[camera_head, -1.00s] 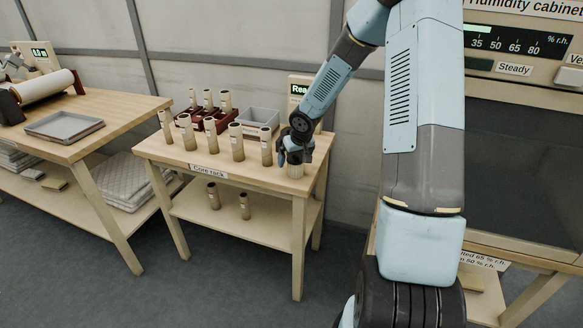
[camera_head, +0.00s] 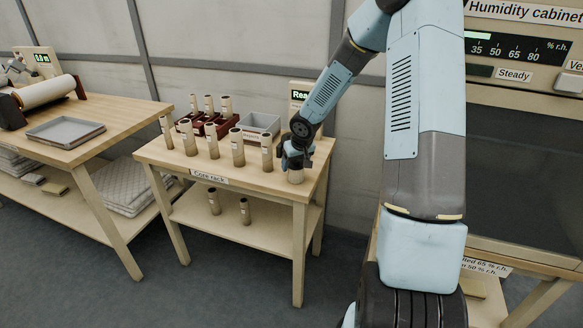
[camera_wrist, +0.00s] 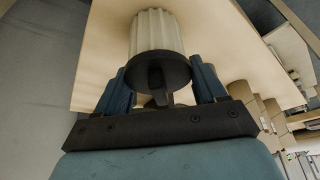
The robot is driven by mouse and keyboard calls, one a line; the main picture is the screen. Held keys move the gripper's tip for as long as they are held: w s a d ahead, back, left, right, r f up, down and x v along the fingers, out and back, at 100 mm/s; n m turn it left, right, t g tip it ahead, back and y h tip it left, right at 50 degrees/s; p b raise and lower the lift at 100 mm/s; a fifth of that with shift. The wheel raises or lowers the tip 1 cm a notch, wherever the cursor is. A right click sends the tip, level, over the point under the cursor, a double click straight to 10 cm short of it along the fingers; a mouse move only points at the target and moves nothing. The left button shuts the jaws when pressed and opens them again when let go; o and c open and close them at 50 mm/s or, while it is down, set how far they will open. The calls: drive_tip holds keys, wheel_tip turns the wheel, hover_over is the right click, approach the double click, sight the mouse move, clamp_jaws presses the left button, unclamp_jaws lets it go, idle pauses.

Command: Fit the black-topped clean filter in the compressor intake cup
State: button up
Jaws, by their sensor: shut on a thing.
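My gripper (camera_wrist: 162,86) is shut on a filter with a pleated off-white body (camera_wrist: 156,32) and a black round top (camera_wrist: 158,72). The wrist view shows one finger on each side of the black top. In the head view my gripper (camera_head: 297,157) is over the front right corner of the core rack table, with the pale filter (camera_head: 295,176) below it. I cannot tell whether the filter touches the tabletop. I cannot make out the compressor or its intake cup in either view.
Several upright tubes (camera_head: 238,148) stand on the core rack table (camera_head: 190,175) left of my gripper. A grey bin (camera_head: 262,124) and a display stand behind them. Another table (camera_head: 110,118) with a grey tray (camera_head: 66,131) is at left. The humidity cabinet (camera_head: 530,150) is at right.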

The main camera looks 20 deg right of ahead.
wheel_tip(320, 180, up, 3)
drive_tip(key=shift+d+f, duration=0.1)
drive_tip(key=s+d+r, duration=0.4)
drive_tip(key=s+r, duration=0.6)
drive_tip(key=s, duration=0.3)
drive_tip(key=shift+s, duration=0.15)
